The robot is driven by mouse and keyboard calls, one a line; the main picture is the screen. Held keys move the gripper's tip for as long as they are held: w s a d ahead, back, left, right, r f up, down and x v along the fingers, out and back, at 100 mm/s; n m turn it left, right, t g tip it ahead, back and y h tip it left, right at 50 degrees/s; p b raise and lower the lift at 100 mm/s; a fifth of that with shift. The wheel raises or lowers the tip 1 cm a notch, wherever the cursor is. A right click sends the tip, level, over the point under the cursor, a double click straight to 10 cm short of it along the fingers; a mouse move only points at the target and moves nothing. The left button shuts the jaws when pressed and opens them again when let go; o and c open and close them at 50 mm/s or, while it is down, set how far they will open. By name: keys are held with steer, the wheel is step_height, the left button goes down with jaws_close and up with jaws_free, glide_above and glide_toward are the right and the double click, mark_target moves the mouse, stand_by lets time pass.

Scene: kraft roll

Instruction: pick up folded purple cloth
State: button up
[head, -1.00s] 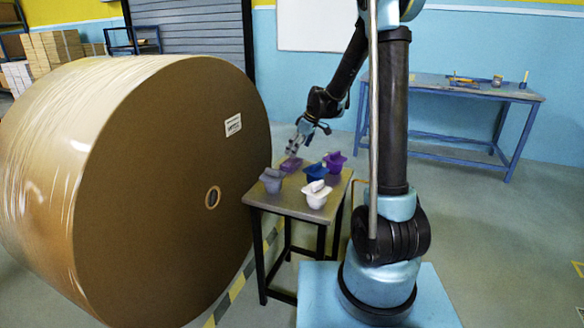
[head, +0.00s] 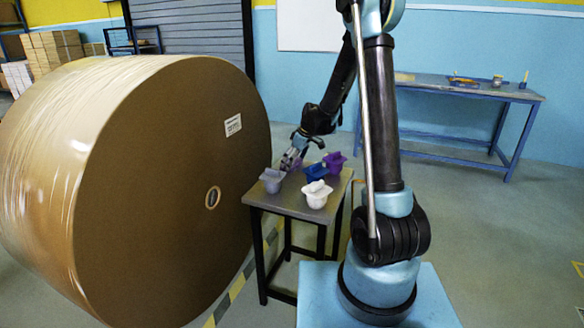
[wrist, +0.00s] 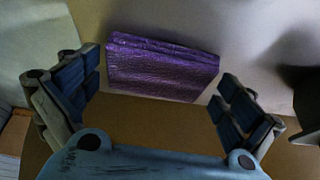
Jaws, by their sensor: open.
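The folded purple cloth (wrist: 162,67) lies flat in the upper middle of the wrist view. It is a dark purple, wrinkled rectangle. My gripper (wrist: 158,92) is open, with one blue-padded finger to the left of the cloth and one to the right. Neither finger visibly touches it. In the head view my gripper (head: 290,160) points down over the far left part of the small grey table (head: 290,203) and largely hides the cloth there.
A huge kraft roll (head: 165,200) stands close on the left. A blue workbench (head: 460,90) is behind.

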steer(key=shift+c, duration=0.6)
steer(key=c, duration=0.6)
steer(key=shift+r, duration=0.1)
step_height(320, 180, up, 10)
steer(key=shift+f, duration=0.1)
steer(key=shift+o, duration=0.2)
